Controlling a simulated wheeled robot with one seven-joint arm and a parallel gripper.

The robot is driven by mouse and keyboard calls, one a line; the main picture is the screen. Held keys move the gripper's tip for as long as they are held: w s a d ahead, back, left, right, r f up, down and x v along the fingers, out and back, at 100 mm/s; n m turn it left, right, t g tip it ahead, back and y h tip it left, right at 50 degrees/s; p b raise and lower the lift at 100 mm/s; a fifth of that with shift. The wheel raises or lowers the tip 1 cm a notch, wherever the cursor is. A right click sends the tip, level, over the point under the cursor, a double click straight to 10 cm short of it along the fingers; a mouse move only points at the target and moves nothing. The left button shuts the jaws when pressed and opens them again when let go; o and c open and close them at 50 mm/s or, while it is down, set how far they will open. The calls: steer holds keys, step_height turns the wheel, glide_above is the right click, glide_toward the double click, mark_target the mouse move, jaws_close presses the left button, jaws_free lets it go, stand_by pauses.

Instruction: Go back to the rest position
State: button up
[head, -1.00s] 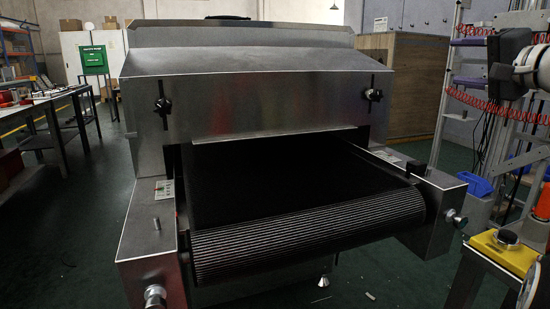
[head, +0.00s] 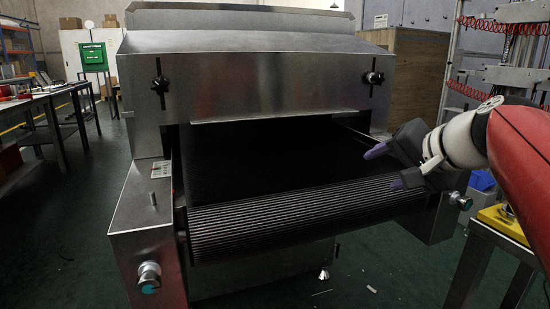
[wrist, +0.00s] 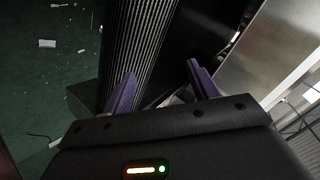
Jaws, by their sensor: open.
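My gripper (head: 384,169) reaches in from the right in the head view, over the right part of the tunnel dryer's belt (head: 300,214). Its purple fingers are spread, with nothing between them. The wrist view shows both fingers apart (wrist: 160,72), with the ribbed belt end (wrist: 140,40) beyond them. The steel tunnel dryer (head: 265,85) fills the middle of the head view. Its belt is bare where I can see it; the inside of the tunnel is dark.
A yellow box (head: 503,224) on a metal stand is at the lower right, partly behind my arm. A metal frame with red coiled hoses (head: 500,27) stands behind it. A workbench (head: 45,102) is at the left. Small scraps lie on the green floor (head: 345,275).

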steer(key=s+a+f+n+g+h+b, duration=0.1)
steer(key=s+a+f+n+g+b, duration=0.1)
steer(key=s+f, duration=0.65)
steer(key=s+a+f+n+g+h+b, duration=0.1)
steer(key=s+f+n+h, duration=0.3)
steer(key=f, duration=0.7)
steer(key=s+a+f+n+g+y+b, duration=0.1)
steer(key=s+a+f+g+b, duration=0.1)
steer(key=s+f, duration=0.65)
step_height(320, 180, up, 12)
steer(key=w+p, duration=0.1)
steer(key=p, duration=1.2)
steer(key=shift+w+p, duration=0.3)
steer(key=shift+p, duration=0.05)
